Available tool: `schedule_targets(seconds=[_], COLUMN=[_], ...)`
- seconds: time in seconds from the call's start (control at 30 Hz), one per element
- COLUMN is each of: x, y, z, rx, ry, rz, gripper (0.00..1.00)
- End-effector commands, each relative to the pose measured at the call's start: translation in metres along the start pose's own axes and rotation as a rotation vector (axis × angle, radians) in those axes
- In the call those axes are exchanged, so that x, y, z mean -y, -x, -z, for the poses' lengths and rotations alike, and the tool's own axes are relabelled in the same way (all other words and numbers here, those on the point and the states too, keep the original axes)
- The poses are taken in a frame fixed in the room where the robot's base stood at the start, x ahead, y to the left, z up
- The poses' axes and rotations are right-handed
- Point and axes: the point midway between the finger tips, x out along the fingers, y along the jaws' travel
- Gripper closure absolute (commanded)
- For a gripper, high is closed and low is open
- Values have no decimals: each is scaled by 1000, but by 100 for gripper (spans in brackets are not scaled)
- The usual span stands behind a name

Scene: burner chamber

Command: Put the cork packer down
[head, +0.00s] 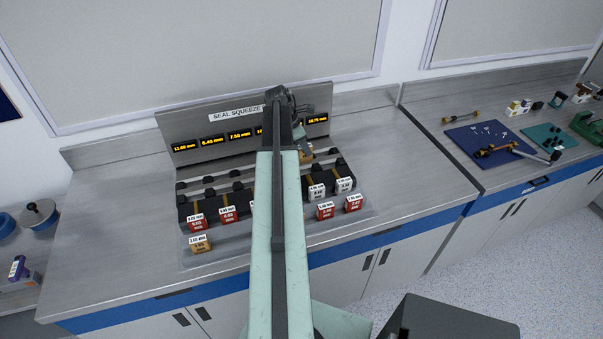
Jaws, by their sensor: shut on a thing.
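My gripper (302,143) hangs from the end of my arm over the back right part of the seal squeeze fixture (241,115). It is shut on a small tan block, the cork packer (306,156), which shows only in part beside my arm. Whether the packer touches the fixture below it I cannot tell. Another tan block (200,244) with a white label sits at the front left of the fixture's tray.
Red blocks (228,214) and white blocks (344,184) with labels stand along the fixture. My arm hides its middle. Bare counter (400,165) lies to the right. A blue mat (475,133) with tools lies farther right.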

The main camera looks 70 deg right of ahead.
Motion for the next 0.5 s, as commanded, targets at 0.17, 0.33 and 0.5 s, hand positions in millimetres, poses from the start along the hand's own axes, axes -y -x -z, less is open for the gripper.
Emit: schedule_targets(seconds=[0.17, 0.33, 0.5], x=[0, 0, 0], y=[-43, -42, -66], z=[18, 18, 28], rx=[0, 0, 0], ry=[1, 1, 1], rz=[0, 0, 0], gripper=[100, 100, 100])
